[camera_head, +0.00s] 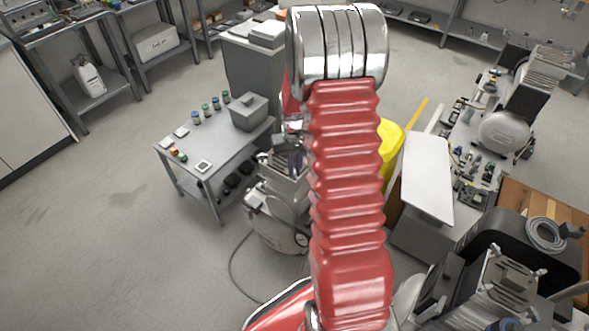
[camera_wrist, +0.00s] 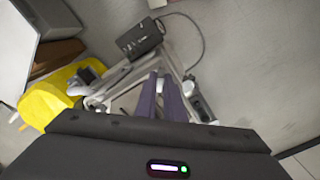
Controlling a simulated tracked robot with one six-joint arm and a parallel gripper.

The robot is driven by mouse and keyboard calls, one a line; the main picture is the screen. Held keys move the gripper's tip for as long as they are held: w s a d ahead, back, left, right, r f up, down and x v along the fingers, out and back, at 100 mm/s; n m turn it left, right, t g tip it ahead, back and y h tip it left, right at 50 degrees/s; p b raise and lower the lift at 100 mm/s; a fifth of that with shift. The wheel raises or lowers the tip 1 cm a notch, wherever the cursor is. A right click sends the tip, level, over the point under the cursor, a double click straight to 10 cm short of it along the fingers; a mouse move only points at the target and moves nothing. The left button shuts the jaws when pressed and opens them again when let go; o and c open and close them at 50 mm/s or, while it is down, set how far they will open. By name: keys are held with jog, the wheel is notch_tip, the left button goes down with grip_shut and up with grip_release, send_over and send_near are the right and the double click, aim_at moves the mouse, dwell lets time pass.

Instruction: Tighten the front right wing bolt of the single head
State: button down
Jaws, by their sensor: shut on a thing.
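The single head compressor (camera_head: 279,192) stands left of my red arm in the head view, partly hidden by it. In the wrist view its pale frame (camera_wrist: 118,98) lies under my gripper (camera_wrist: 157,78). The two purple fingers are close together, with their tips at the compressor's top. In the head view my gripper (camera_head: 296,160) shows as a small purple shape over the head, beside the arm. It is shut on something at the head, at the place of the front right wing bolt. The bolt itself is hidden by the fingers and too small to make out.
A grey cart (camera_head: 206,160) with small jars stands left of the compressor. A yellow object (camera_head: 390,147) and a white panel (camera_head: 427,178) stand right of my arm. Another compressor (camera_head: 505,132) is on the right. The floor at left is clear, apart from a cable (camera_head: 233,262).

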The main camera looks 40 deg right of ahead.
jog(key=shift+m, duration=0.5)
jog(key=c, duration=1.9)
grip_release()
jog(key=shift+o, duration=0.2)
jog(key=shift+r, duration=0.1)
notch_tip(320, 180, up, 14)
jog(key=shift+f, duration=0.25)
jog(key=shift+f, duration=0.1)
jog(key=s+a+r+n+t, duration=0.2)
jog(key=s+a+r, duration=0.5)
jog(key=s+a, duration=0.2)
jog(key=s+a+r+n+t, duration=0.3)
jog(key=s+a+r, duration=0.5)
jog(key=a, duration=0.6)
jog(key=shift+s+t, duration=0.3)
jog(key=shift+s, duration=0.85)
